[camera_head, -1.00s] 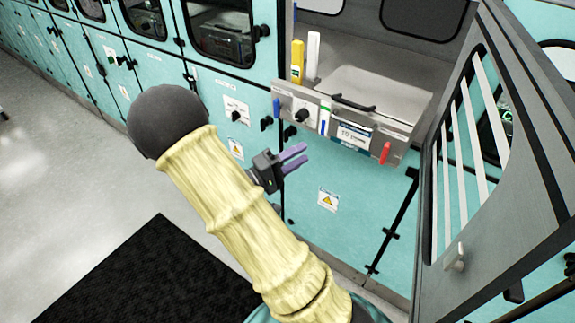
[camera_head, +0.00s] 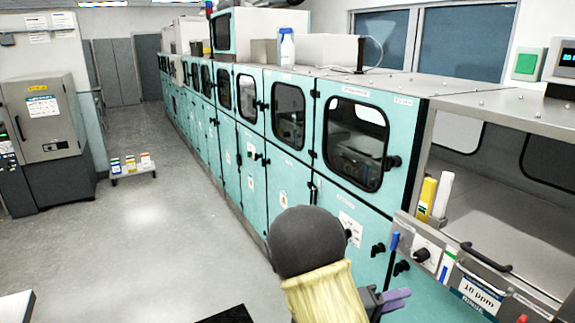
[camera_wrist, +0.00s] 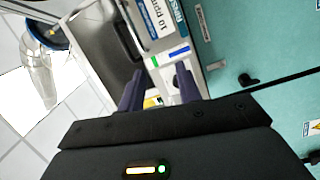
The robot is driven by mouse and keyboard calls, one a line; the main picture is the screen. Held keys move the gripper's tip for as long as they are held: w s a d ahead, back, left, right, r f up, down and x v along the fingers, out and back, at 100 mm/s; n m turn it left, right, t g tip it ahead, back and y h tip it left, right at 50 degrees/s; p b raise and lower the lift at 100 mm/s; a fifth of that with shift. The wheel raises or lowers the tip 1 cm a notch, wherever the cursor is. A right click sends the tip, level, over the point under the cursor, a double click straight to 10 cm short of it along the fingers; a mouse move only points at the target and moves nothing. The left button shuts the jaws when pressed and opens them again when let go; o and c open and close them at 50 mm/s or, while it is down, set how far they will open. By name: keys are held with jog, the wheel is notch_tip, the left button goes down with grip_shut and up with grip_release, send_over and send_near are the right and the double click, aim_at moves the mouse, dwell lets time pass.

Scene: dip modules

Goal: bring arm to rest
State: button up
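My arm, in a pale yellow sleeve with a dark round joint, rises from the bottom of the head view. My gripper (camera_head: 397,298) shows its purple fingers low in the head view, in front of the teal cabinets, just left of and below the open module's front panel (camera_head: 480,283). In the wrist view my gripper (camera_wrist: 160,88) has its two dark fingers apart, with nothing held between them. Beyond the fingertips is the panel (camera_wrist: 150,62) with its "10 ppm" label, with teal cabinet front to the right.
A row of teal cabinets (camera_head: 252,205) runs back into the room. A yellow stick (camera_head: 427,198) and a white one (camera_head: 442,194) stand in the open module. A low stand (camera_head: 135,176) with small boxes is on the floor at left.

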jog(key=w+a+f+t+y, duration=0.45)
jog(key=a+y, duration=0.45)
jog(key=y, duration=0.5)
jog(key=s+a+g+y, duration=0.1)
jog(key=s+g+y, duration=0.1)
jog(key=s, duration=0.5)
jog(key=s+a+r+g+y, duration=0.1)
jog(key=s+g, duration=0.2)
jog(key=s, duration=0.5)
jog(key=shift+s+a+g+y, duration=0.2)
jog(key=shift+a+g+y, duration=0.1)
jog(key=shift+g+y, duration=0.1)
jog(key=shift+w, duration=0.1)
